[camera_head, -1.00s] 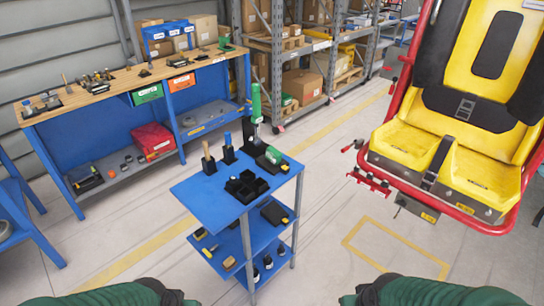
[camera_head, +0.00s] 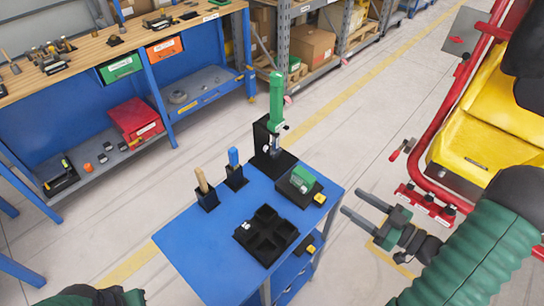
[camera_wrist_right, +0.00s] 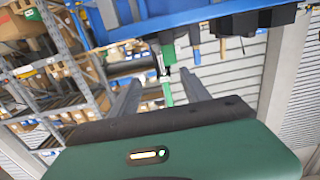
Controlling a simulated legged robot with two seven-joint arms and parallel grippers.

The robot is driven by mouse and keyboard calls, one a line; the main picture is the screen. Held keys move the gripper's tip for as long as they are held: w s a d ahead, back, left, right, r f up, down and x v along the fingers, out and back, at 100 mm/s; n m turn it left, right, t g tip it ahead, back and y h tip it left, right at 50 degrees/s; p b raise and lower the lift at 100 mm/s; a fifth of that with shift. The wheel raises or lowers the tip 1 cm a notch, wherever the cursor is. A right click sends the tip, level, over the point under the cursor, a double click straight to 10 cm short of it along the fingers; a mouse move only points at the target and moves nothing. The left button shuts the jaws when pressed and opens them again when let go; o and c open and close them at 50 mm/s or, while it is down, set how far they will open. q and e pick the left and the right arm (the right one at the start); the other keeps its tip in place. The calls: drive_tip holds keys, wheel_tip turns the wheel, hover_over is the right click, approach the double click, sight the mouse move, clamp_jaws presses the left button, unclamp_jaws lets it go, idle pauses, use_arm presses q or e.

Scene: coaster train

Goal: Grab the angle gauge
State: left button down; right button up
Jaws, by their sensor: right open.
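A green device (camera_head: 302,179) sits in a black holder with a yellow tag at the right side of the blue cart top (camera_head: 205,245). It may be the angle gauge; I cannot tell for sure. A tall green tool (camera_head: 277,100) stands upright in a black stand at the cart's back. My right gripper (camera_head: 351,202) is open and empty, just right of the cart and apart from the green device. Its two spread fingers also show in the right wrist view (camera_wrist_right: 158,90). Only part of my left gripper (camera_head: 133,297) shows at the bottom left; its fingers are hidden.
The cart also holds a black divided tray (camera_head: 266,236), a wooden-handled tool (camera_head: 202,182) and a blue-handled tool (camera_head: 234,158) in black holders. A red-framed yellow seat (camera_head: 480,130) stands close on the right. A workbench (camera_head: 85,70) is behind left. The floor between is clear.

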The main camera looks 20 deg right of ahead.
approach(304, 172)
drive_tip(key=shift+y, duration=0.3)
drive_tip(key=w, duration=0.1)
drive_tip(key=w+a, duration=0.1)
drive_tip(key=w, duration=0.1)
drive_tip(key=w+f, duration=0.1)
drive_tip(key=w, duration=0.1)
drive_tip(key=shift+a+f, duration=0.1)
drive_tip(key=shift+a, duration=0.1)
drive_tip(key=x, duration=0.2)
drive_tip(key=a+x, duration=0.1)
drive_tip(key=x, duration=0.2)
drive_tip(key=shift+s, duration=0.1)
drive_tip(key=shift+s+d, duration=0.1)
drive_tip(key=shift+d, duration=0.15)
drive_tip(key=c, duration=0.9)
drive_tip(key=shift+a, duration=0.15)
clamp_jaws()
